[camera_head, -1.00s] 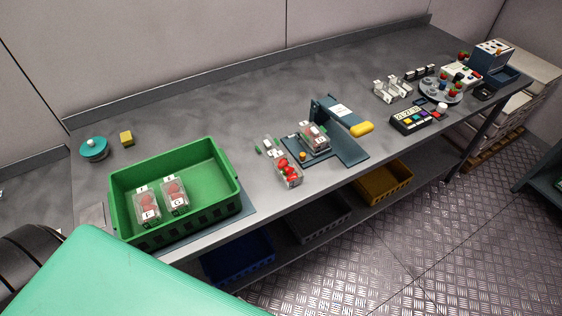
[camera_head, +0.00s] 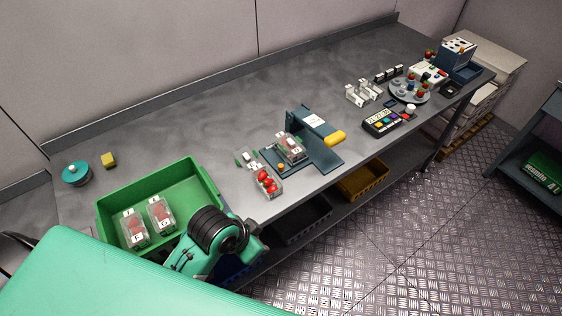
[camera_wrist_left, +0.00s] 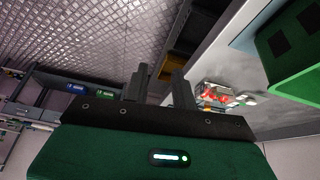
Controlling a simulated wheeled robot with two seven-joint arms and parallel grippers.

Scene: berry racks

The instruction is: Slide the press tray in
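The dark blue press (camera_head: 318,122) stands on the bench with a white label on top and a yellow handle (camera_head: 335,138). Its tray (camera_head: 270,165) lies at its left side, with a small orange knob (camera_head: 281,167) and a clear punnet (camera_head: 291,147) on it. In the left wrist view, the two dark fingers of my left gripper (camera_wrist_left: 162,88) stand apart with nothing between them. They are near the bench's front edge, apart from the press. A black and green arm of mine shows over the green crate's front corner; its fingers cannot be made out there. My right gripper is not seen.
An open punnet of strawberries (camera_head: 267,184) sits just in front of the tray. A green crate (camera_head: 205,180) with two punnets is at left. A button panel (camera_head: 382,122) and round turntable (camera_head: 409,92) are further right. Yellow (camera_head: 362,181) and dark bins are on the shelf below.

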